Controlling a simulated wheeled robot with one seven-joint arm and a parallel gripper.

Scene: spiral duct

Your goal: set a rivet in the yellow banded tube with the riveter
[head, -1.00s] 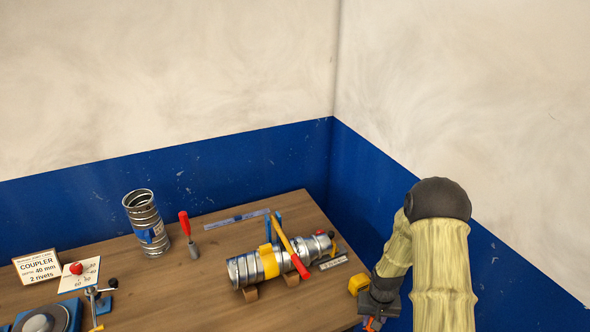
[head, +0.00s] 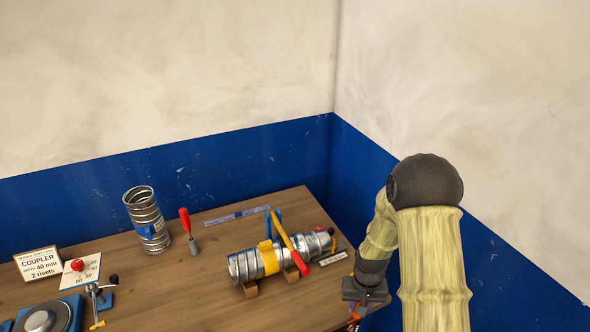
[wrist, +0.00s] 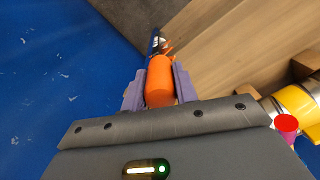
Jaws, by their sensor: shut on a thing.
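The yellow banded tube (head: 244,267) is ribbed metal and lies on its side on wooden blocks, with a yellow band (head: 269,258) around it. A yellow and red bar (head: 285,238) lies across it beside a blue upright. In the wrist view the yellow band (wrist: 300,105) shows at the right edge with a red knob (wrist: 286,124). My gripper (head: 356,312) is at the table's right edge, right of the tube and apart from it. In the wrist view my gripper (wrist: 160,78) is shut on an orange-handled tool (wrist: 160,83); whether this is the riveter is unclear.
An upright metal tube (head: 146,218), a red-handled tool (head: 188,230) and a blue strip (head: 236,216) stand or lie behind. A "COUPLER 40 mm, 2 rivets" card (head: 38,264) and a blue fixture (head: 50,318) are at left. Blue-and-cream walls close the back and right.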

